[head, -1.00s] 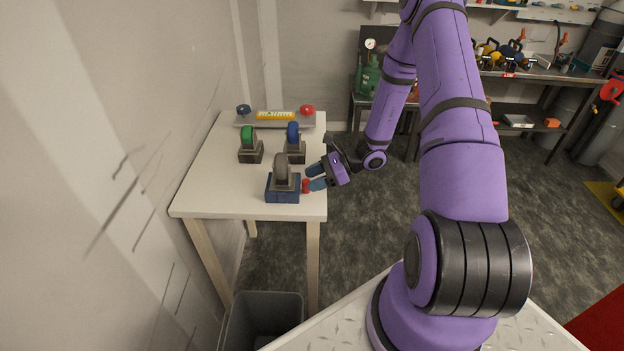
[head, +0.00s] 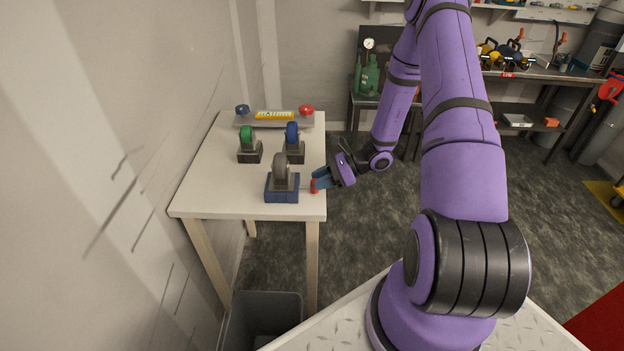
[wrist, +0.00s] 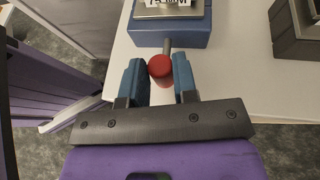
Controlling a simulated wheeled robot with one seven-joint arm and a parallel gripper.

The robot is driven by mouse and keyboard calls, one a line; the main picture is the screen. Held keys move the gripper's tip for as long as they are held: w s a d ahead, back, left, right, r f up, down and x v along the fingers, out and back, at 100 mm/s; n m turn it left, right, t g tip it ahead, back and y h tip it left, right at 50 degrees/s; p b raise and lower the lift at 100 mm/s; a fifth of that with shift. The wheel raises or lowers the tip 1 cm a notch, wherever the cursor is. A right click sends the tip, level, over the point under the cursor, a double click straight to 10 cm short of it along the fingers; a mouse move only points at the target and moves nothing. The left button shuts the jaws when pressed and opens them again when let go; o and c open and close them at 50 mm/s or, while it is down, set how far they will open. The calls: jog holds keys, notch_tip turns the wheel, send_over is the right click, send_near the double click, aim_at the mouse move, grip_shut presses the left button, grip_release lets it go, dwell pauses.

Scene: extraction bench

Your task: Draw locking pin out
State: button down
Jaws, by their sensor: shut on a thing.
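The locking pin has a red knob (wrist: 160,68) and a grey shaft (wrist: 167,46). The shaft runs from the knob to the side of a blue block (wrist: 190,34); how deep it sits is hidden. My gripper (wrist: 160,82) is shut on the red knob, one blue fingertip on each side. In the head view my gripper (head: 316,182) holds the red knob (head: 314,187) at the right edge of the table, apart from the blue block (head: 282,189). A grey wheel-shaped part (head: 280,170) stands upright on that block.
Two similar fixtures stand behind, one with a green wheel (head: 247,138) and one with a blue wheel (head: 292,134). A bar with a yellow label (head: 274,115) lies at the back of the white table (head: 205,187). A grey bin (head: 262,312) is below.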

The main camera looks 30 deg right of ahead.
jog(key=shift+s+d, duration=0.25)
jog(key=shift+d, duration=0.2)
jog(key=c, duration=0.9)
grip_release()
jog(key=shift+d, duration=0.1)
jog(key=v, duration=1)
jog(key=shift+s+d+r, duration=0.15)
jog(key=shift+d+r, duration=0.05)
jog(key=shift+d, duration=0.05)
